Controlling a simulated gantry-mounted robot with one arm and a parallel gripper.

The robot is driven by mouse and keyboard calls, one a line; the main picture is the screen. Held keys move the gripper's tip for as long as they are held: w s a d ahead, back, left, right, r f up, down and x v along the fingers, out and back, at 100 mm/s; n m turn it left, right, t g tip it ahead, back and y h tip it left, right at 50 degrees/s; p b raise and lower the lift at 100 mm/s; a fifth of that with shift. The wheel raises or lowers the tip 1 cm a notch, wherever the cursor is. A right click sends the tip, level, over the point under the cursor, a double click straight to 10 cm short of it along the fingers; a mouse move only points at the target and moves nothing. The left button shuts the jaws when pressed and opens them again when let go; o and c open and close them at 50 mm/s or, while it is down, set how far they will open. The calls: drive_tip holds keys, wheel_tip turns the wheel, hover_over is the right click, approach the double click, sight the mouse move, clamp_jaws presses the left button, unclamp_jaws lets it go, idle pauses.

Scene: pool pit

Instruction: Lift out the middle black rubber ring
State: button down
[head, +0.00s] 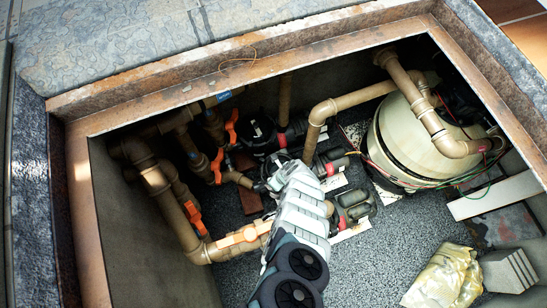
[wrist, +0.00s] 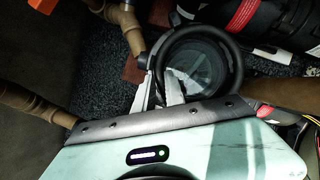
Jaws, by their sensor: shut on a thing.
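One black rubber ring (wrist: 237,62) shows in the wrist view as a round black band around a clear, glassy disc (wrist: 196,62). My gripper (wrist: 160,77) is at the ring's lower left side, its two pale fingers shut on the ring's edge. Part of the ring is hidden behind the fingers and the wrist housing. I cannot tell whether the ring touches what lies below it. In the head view my arm covers most of this spot, and the gripper end (head: 267,184) shows only in part beside dark pump parts.
Tan pipes (head: 152,180) with orange valve handles (head: 232,127) run along the left. A large cream filter tank (head: 405,140) stands at the right. A black pump (head: 265,135) is close behind my arm. A yellowish bag (head: 445,275) and grey blocks (head: 508,270) lie at front right.

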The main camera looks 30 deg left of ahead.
drive_tip(key=a+p+v, duration=0.2)
drive_tip(key=p+v, duration=0.9)
drive_tip(key=p, duration=0.1)
drive_tip(key=s+a+r+p+v, duration=0.1)
drive_tip(key=a+p+v, duration=0.1)
drive_tip(key=p+v, duration=0.9)
drive_tip(key=shift+s+r+p, duration=0.2)
drive_tip(key=shift+r+p, duration=0.1)
drive_tip(key=shift+p, duration=0.65)
drive_tip(key=shift+f, duration=0.1)
